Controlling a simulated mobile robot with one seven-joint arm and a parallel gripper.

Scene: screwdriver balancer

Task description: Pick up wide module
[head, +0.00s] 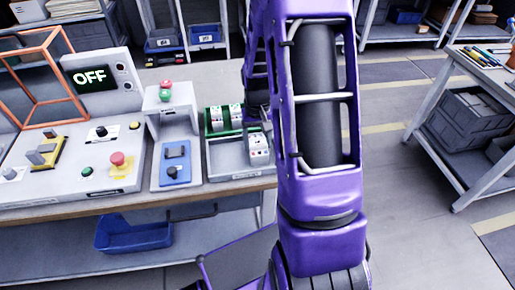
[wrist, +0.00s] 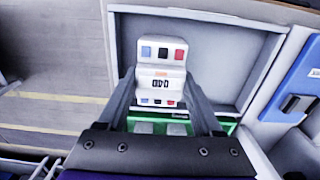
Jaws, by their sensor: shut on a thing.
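A white module (wrist: 161,72) with blue, black and red marks is between the two fingers of my gripper (wrist: 160,88) in the wrist view. My gripper is shut on it, with a finger against each side. In the head view the same module (head: 259,150) shows over the grey tray (head: 228,163). I cannot tell whether it touches the tray floor. Other white modules (head: 224,118) sit in the green holder (head: 210,131) at the back of the tray. My purple arm hides part of this area in the head view.
Left of the tray are a blue-faced device (head: 175,163), a box with red and green buttons (head: 166,92) and a control panel with a screen reading OFF (head: 90,77). An orange frame (head: 30,75) stands further left. Open floor (head: 400,185) lies right of the bench.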

